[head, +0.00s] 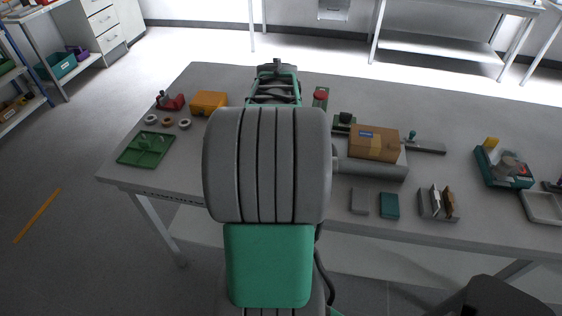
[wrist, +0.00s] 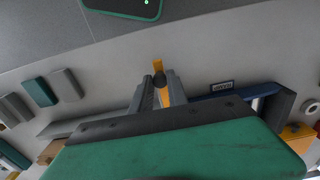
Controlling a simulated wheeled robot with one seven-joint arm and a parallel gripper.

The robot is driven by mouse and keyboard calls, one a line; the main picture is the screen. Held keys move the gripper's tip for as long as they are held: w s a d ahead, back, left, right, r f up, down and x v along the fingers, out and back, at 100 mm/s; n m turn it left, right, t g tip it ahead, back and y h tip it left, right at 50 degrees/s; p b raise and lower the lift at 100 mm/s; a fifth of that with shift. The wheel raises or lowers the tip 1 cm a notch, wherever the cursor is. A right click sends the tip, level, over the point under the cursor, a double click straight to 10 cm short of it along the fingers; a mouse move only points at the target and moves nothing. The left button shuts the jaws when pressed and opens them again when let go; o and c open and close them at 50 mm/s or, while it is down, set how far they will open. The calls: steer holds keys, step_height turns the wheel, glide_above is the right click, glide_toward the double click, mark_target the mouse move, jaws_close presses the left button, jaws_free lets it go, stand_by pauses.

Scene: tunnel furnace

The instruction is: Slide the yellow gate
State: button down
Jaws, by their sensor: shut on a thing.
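In the wrist view, the yellow gate (wrist: 158,65) shows as a narrow yellow strip with a dark round knob (wrist: 160,80) on it. My gripper (wrist: 160,86) has its two grey fingers on either side of the knob and is shut on it. Part of the yellow strip shows between the fingers, and the rest is hidden by my gripper. In the head view my own arm covers the middle of the table, so the gate and the fingertips cannot be made out there.
The grey table (head: 300,75) holds an orange box (head: 208,103) and a green tray (head: 146,148) at left. A cardboard box (head: 374,143) stands right of my arm, near a red button (head: 320,95).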

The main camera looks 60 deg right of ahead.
steer(key=shift+w+d+p, duration=0.25)
steer(key=shift+w+d, duration=0.2)
steer(key=shift+d, duration=0.55)
steer(key=shift+w+d+p, duration=0.3)
steer(key=shift+w+d, duration=0.1)
steer(key=shift+d, duration=0.65)
steer(key=shift+w+d+p, duration=0.25)
steer(key=shift+w+d, duration=0.2)
steer(key=shift+d, duration=0.55)
steer(key=shift+c, duration=2)
jaws_free()
step_height(320, 180, up, 7)
steer(key=p, duration=0.5)
